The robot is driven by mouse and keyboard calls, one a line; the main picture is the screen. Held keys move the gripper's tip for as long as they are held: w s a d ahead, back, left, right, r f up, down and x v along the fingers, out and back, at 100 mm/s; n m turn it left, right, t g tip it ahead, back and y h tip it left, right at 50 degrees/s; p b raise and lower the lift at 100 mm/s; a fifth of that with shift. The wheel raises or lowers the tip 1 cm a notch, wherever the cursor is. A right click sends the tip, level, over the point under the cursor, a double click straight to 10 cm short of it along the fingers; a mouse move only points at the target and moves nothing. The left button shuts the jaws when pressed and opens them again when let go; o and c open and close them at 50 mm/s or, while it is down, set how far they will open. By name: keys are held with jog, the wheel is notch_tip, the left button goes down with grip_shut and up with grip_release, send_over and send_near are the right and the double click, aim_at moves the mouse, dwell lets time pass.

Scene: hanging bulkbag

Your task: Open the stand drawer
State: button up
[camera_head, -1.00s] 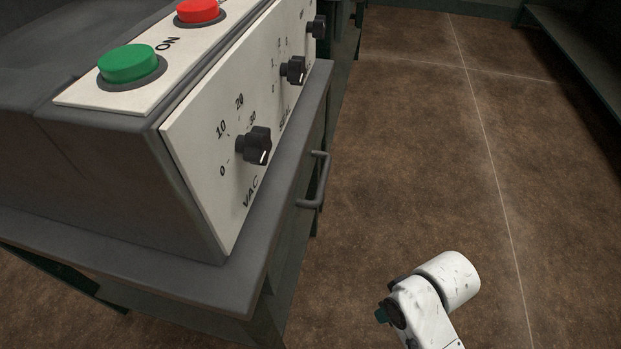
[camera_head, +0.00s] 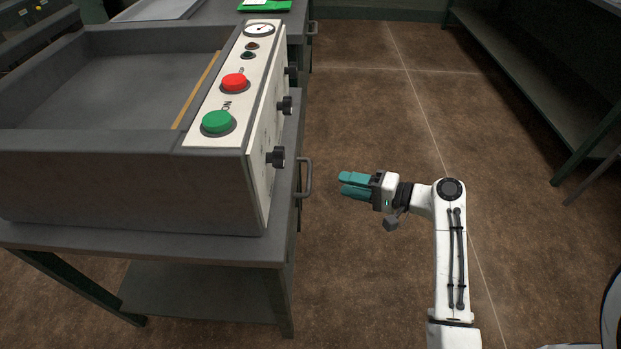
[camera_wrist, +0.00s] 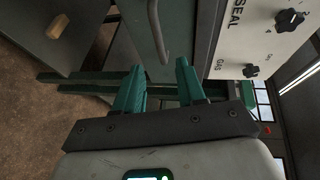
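The stand (camera_head: 150,241) is a dark grey metal table at the left of the head view, carrying a control box. Its drawer handle (camera_head: 305,178) is a grey bar on the stand's right side. In the wrist view the handle (camera_wrist: 158,32) runs down the green-grey drawer front (camera_wrist: 180,52), which looks shut. My gripper (camera_head: 343,184) has teal fingers pointing at the handle from the right, with a gap between. In the wrist view my gripper (camera_wrist: 158,66) is open and empty, and the handle lies ahead of the gap between its fingers.
The control box (camera_head: 130,180) has green (camera_head: 218,122) and red (camera_head: 234,83) buttons. Its black knobs (camera_head: 276,157) stick out above the handle. A shelf unit (camera_head: 535,75) stands at the far right. The brown floor between is clear.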

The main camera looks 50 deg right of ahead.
jog(key=b+x, duration=0.1)
jog(key=x, duration=0.8)
jog(key=shift+w+b, duration=0.3)
jog(key=shift+a+f, duration=0.1)
jog(key=shift+c, duration=0.2)
grip_shut()
